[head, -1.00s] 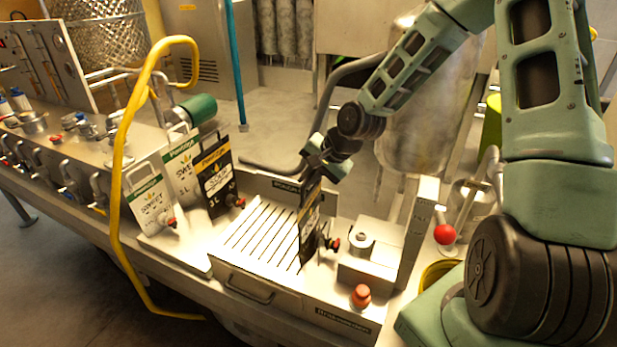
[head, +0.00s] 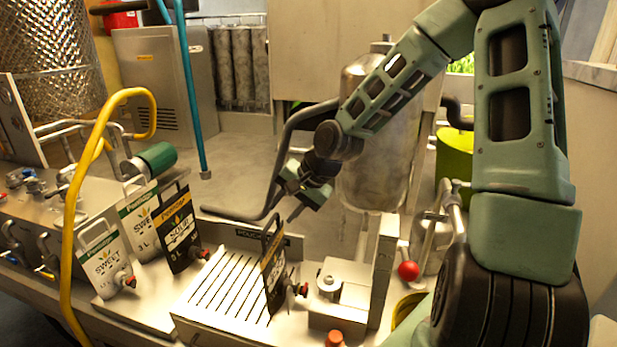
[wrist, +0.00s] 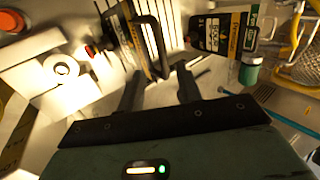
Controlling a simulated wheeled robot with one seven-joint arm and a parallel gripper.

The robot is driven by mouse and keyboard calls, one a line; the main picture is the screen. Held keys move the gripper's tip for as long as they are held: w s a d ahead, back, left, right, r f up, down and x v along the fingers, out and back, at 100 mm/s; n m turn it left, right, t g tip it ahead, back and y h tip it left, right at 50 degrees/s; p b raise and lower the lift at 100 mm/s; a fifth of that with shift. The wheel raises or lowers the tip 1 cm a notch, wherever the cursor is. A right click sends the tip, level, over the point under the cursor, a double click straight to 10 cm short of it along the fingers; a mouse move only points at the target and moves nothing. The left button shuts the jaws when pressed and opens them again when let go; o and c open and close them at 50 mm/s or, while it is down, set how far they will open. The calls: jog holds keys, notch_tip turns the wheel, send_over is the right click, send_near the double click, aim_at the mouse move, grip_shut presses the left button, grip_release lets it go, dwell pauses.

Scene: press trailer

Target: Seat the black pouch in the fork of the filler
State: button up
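A black pouch (head: 272,283) with a looped handle stands upright at the right end of the slatted tray. Its red-capped spout (head: 301,289) points at the filler (head: 337,307), a pale block with a round ring on top. I cannot tell whether the spout sits in the fork. My gripper (head: 296,211) is above and a little right of the pouch handle, apparently apart from it. In the wrist view the fingers (wrist: 159,90) are spread and empty, with the pouch (wrist: 122,32) and its handle beyond them. The filler ring (wrist: 62,68) shows there at left.
A second black pouch (head: 180,236) and white pouches (head: 106,267) stand on the rack at left. The slatted tray (head: 215,298) is bare left of the pouch. A tall plate (head: 385,270) and a red knob (head: 408,271) lie right of the filler. A yellow hose (head: 75,200) arches at left.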

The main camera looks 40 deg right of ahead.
jog(key=p+v, duration=0.2)
jog(key=v, duration=0.8)
jog(key=shift+p, duration=0.35)
jog(key=shift+s+r, duration=0.1)
jog(key=shift+r, duration=0.05)
jog(key=s+a+f+n+g+h+b, duration=0.1)
jog(key=s+a+f+n+g+b, duration=0.2)
jog(key=a, duration=0.4)
jog(key=s+a+f+n+g+h+b, duration=0.1)
jog(key=s+a+f+n, duration=0.2)
jog(key=s+a+n, duration=0.3)
jog(key=s+a+f+n+g+h+b, duration=0.1)
jog(key=s+a+f+n+b, duration=0.2)
jog(key=a, duration=0.5)
jog(key=s+a+n+b, duration=0.1)
jog(key=s+a+n, duration=0.3)
jog(key=s+n, duration=0.3)
jog(key=shift+s+a+r+g, duration=0.2)
jog(key=shift+s+a+g, duration=0.1)
jog(key=shift+s, duration=1)
